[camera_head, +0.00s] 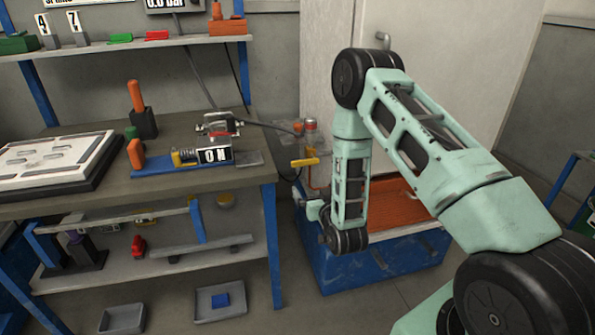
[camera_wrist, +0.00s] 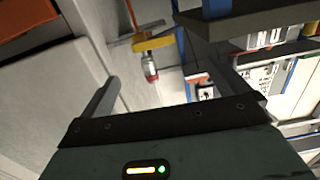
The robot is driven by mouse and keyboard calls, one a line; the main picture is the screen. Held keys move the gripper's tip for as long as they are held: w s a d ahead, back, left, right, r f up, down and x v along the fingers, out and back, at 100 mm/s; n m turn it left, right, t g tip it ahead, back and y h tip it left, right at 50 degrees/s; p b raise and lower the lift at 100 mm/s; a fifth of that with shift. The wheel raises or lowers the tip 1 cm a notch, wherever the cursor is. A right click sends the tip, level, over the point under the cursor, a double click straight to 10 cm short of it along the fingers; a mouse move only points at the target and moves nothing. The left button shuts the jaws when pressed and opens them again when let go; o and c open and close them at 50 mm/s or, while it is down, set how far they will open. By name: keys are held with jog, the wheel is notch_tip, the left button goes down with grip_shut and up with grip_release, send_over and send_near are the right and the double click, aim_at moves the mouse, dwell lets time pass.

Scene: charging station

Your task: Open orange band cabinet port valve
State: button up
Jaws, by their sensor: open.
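A yellow valve handle (camera_head: 305,162) shows in the head view beside the bench's right end, below a clear fitting with a red-orange cap (camera_head: 310,125). In the wrist view, a yellow handle (camera_wrist: 153,42) lies ahead of my fingers, with a silver fitting with a red band (camera_wrist: 150,68) beside it. An orange pipe runs to the handle. I cannot tell for sure which fitting carries the orange band. My gripper (camera_wrist: 172,88) is open and empty, its two fingers wide apart and clear of the handle. In the head view my gripper is small and partly hidden by my wrist.
A blue crate (camera_head: 380,268) with an orange inside stands on the floor behind and below my arm. Pale cabinet doors (camera_head: 440,70) rise behind.

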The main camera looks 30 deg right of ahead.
aim_at(306, 163)
jog(key=shift+t, duration=0.4)
jog(key=x, duration=0.5)
jog(key=d+p+x, duration=0.1)
jog(key=x, duration=0.5)
jog(key=d+x, duration=0.1)
jog(key=x, duration=0.4)
jog(key=shift+w+f, duration=0.1)
jog(key=shift+f, duration=0.15)
jog(key=c, duration=1.2)
jog(key=shift+o, duration=0.2)
jog(key=shift+f, duration=0.1)
